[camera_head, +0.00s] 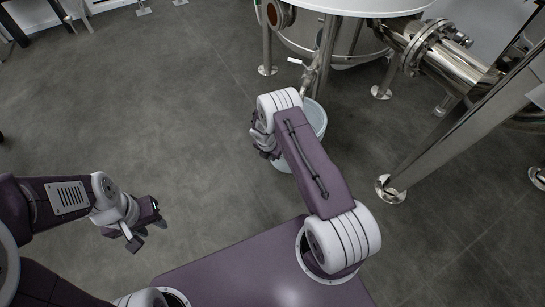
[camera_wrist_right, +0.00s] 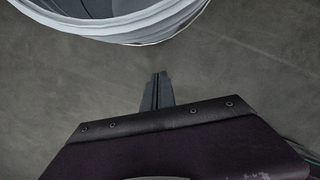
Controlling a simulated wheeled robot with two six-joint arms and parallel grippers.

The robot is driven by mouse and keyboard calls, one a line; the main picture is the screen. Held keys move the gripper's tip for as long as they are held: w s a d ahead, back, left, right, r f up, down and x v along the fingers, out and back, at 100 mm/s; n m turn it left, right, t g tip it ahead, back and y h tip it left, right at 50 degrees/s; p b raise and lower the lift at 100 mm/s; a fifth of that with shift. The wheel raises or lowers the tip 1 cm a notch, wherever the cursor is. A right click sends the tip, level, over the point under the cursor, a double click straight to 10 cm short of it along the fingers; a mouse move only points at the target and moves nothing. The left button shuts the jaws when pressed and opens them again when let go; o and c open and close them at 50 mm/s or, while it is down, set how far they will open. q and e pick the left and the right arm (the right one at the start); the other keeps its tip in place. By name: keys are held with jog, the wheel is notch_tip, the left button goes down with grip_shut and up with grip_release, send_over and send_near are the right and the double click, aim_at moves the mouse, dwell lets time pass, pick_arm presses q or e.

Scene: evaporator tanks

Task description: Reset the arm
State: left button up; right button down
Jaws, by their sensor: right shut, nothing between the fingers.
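My right arm reaches forward in the head view, and its gripper (camera_head: 268,152) hangs beside a pale bucket (camera_head: 317,118), which the arm partly hides. In the right wrist view the fingers of the right gripper (camera_wrist_right: 158,78) are together with nothing between them. They point at bare floor, just short of the bucket's white rim (camera_wrist_right: 100,35), with no visible contact. My left gripper (camera_head: 147,232) is at the lower left in the head view, over bare floor. Its fingers look apart, and nothing shows between them.
A steel tank (camera_head: 345,40) on legs stands behind the bucket, with a valve (camera_head: 310,75) above it. A large pipe (camera_head: 440,50) and a slanted steel leg (camera_head: 470,125) with a round foot are at the right. The grey floor at left and centre is clear.

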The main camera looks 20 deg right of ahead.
jog(key=shift+r, duration=0.1)
jog(key=w+a+r+t+p, duration=0.1)
jog(key=w+r, duration=0.2)
jog(key=r, duration=0.6)
jog(key=w+a+r+t, duration=0.1)
jog(key=w+r+t, duration=0.15)
jog(key=r, duration=0.65)
jog(key=s+a+r+m, duration=0.1)
jog(key=s+r+m, duration=0.4)
jog(key=r, duration=0.5)
jog(key=s+a+m+g+y+p, duration=0.1)
jog(key=s+a+m+g, duration=0.1)
jog(key=s+m, duration=0.9)
jog(key=s+a+m+g+y, duration=0.1)
jog(key=s+a+m+g, duration=0.1)
jog(key=s+m, duration=0.85)
notch_tip(320, 180, up, 38)
jog(key=s+n+p, duration=0.1)
jog(key=p, duration=3.7)
jog(key=shift+s+a, duration=0.2)
jog(key=shift+s, duration=0.1)
